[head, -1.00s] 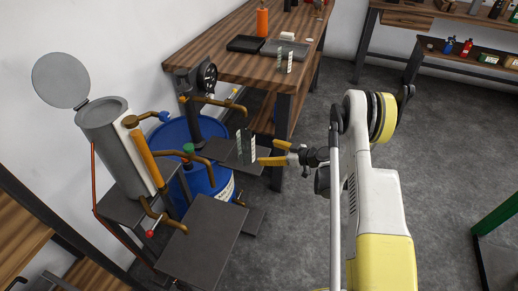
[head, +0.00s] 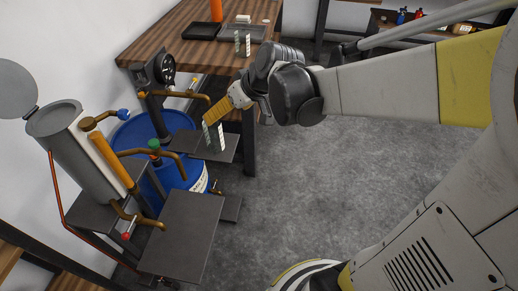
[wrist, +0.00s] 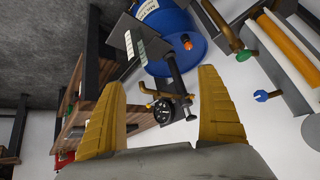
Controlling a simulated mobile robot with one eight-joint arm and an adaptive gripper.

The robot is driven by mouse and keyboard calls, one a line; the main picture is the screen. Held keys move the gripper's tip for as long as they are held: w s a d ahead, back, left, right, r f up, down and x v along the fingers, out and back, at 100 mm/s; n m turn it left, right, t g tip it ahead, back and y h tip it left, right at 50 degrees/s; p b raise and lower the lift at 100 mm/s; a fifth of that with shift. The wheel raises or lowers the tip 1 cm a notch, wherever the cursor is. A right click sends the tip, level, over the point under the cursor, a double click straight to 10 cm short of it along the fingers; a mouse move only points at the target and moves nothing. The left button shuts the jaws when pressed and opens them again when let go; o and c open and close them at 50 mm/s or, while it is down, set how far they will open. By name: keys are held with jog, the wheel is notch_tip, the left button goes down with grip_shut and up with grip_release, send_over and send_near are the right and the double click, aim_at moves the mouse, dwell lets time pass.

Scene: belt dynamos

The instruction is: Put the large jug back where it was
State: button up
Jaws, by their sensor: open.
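A clear jug with white and dark green graduated strips (head: 213,137) stands on a small dark platform (head: 228,156) under a brass spout, beside the blue barrel. In the wrist view its strips (wrist: 128,43) show beyond my left finger, not between the fingers. A second clear jug with similar strips (head: 243,45) stands on the wooden table by the grey tray. I cannot tell for sure which is larger. My gripper (head: 226,107) is open and empty. In the head view its yellow fingers overlap the upper part of the platform jug; contact cannot be told. The wrist view shows both fingers (wrist: 159,78) spread wide.
A blue barrel (head: 172,132), brass pipes and a black gauge (head: 167,69) crowd around the platform. A grey cylinder with an open lid (head: 60,125) stands left. A bare dark plate (head: 180,235) is in front. The wooden table (head: 190,55) lies behind; the right floor is clear.

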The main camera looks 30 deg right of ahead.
jog(key=s+r+m+h, duration=0.1)
jog(key=s+m+h, duration=0.1)
jog(key=s, duration=1.6)
jog(key=shift+d+r+m+h, duration=0.3)
jog(key=shift+d+r+h, duration=0.05)
jog(key=shift+h, duration=0.25)
